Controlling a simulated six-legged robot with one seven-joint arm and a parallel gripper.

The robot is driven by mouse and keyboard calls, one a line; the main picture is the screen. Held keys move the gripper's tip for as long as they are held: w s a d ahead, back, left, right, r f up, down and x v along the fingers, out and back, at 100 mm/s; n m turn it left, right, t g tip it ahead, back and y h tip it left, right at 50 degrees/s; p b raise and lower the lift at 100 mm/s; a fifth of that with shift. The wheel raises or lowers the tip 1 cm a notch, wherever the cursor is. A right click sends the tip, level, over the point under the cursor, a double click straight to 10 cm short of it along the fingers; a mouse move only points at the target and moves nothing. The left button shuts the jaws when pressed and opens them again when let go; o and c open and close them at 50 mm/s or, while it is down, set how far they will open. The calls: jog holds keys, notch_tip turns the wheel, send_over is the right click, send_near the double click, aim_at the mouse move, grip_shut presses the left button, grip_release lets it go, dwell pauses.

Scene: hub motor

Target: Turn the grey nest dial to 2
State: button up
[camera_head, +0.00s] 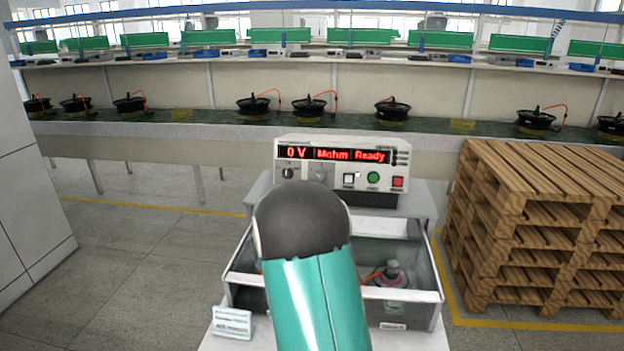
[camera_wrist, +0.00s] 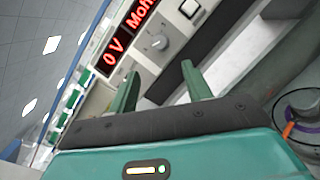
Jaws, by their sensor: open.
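The tester (camera_head: 343,155) stands behind the open box, its red display reading "0 V", "Mohm" and "Ready". Two small dials sit below the display: a left dial (camera_head: 288,172) and a grey dial (camera_head: 318,173). The grey dial also shows in the wrist view (camera_wrist: 157,43), just beyond my fingertips. Its pointer setting and the labels are too small to read. My gripper (camera_wrist: 160,70) is open and empty, its two green fingers pointing at the tester's front and apart from the dial. In the head view my arm hides the gripper.
The open box (camera_head: 434,280) in front of the tester holds a motor part (camera_head: 391,274) with an orange cable. Stacked wooden pallets (camera_head: 520,220) stand close on the right. Floor at left is clear.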

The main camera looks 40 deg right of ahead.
jog(key=x, duration=1.3)
jog(key=shift+d, duration=0.35)
jog(key=shift+r, duration=0.1)
jog(key=c, duration=0.9)
